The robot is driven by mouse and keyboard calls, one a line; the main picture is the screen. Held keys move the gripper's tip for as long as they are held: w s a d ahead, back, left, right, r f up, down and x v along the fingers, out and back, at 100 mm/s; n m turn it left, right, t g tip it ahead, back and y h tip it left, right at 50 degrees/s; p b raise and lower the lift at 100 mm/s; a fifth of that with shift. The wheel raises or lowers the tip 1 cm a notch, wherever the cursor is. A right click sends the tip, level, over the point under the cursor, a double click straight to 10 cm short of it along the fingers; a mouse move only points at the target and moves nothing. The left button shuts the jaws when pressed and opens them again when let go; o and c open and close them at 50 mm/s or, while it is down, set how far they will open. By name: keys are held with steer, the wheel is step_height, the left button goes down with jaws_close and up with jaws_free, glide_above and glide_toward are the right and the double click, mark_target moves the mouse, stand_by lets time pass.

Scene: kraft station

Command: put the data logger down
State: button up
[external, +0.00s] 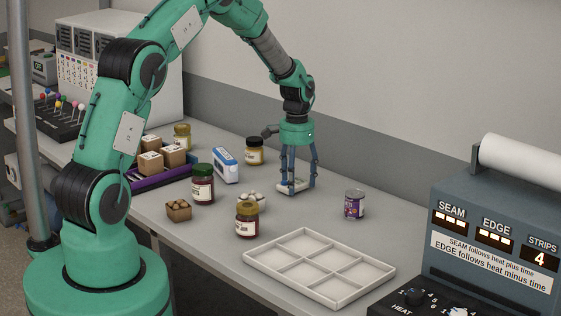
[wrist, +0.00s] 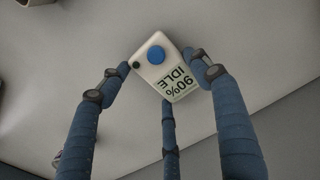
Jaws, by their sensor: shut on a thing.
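A purple can (external: 354,204) stands to the right of my gripper. An empty compartment tray (external: 318,268) lies in front.

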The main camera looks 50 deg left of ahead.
mark_target(296, 183)
steer(key=shift+f, duration=0.2)
steer(key=o, duration=1.2)
step_height(296, 183, up, 12)
steer(key=shift+r+p, duration=0.1)
steer(key=shift+p, duration=0.75)
steer(key=shift+r, duration=0.1)
